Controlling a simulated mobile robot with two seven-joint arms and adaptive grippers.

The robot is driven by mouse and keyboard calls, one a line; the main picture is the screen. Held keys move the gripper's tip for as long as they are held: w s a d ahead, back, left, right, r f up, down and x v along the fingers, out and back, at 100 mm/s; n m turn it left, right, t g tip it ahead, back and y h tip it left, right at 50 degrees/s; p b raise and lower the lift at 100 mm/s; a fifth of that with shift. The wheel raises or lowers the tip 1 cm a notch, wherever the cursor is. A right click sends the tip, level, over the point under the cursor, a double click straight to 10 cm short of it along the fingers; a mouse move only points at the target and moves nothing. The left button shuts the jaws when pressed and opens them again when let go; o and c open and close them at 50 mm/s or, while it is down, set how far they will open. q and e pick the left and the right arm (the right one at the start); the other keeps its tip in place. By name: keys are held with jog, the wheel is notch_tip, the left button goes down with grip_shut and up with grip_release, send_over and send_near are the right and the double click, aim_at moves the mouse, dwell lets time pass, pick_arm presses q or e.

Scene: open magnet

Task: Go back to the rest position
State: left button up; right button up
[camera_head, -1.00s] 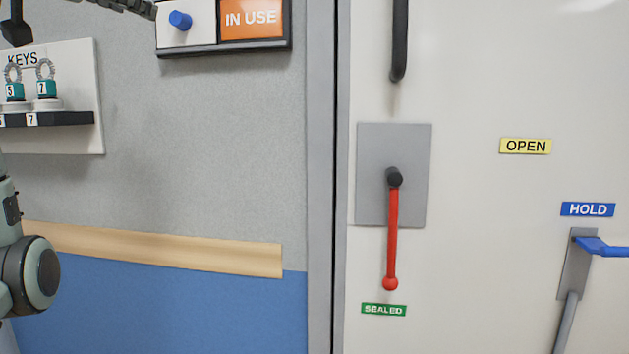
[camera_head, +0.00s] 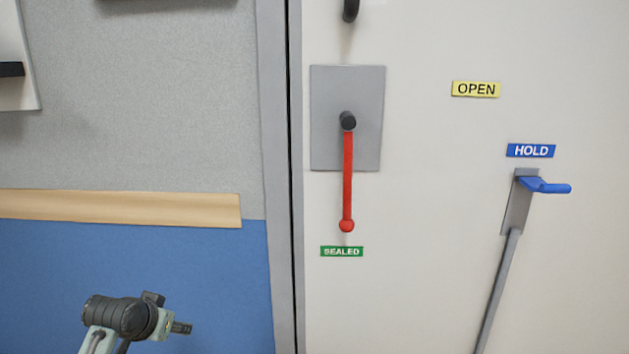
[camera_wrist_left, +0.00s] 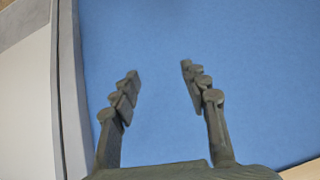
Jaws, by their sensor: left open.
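In the left wrist view my left gripper (camera_wrist_left: 160,85) is open, with its two fingers apart and nothing between them. It faces the blue lower wall. In the head view part of my left arm shows at the bottom left, low in front of that wall; the dark stub at its right end is too small to read as open or shut. My right gripper is in neither view.
A red lever (camera_head: 347,180) hangs down on its grey plate (camera_head: 367,95), pointing at the SEALED label (camera_head: 342,251). An OPEN label (camera_head: 476,89) and a HOLD label (camera_head: 530,150) above a blue handle (camera_head: 545,186) are on the pale door. A wooden rail (camera_head: 120,207) crosses the wall.

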pick_arm(q)
jog(key=s+d+f+g, duration=0.3)
jog(key=s+f+g, duration=0.2)
jog(key=s+f, duration=2.1)
jog(key=s, duration=0.4)
jog(key=shift+s+f, duration=0.2)
jog(key=shift+d, duration=0.1)
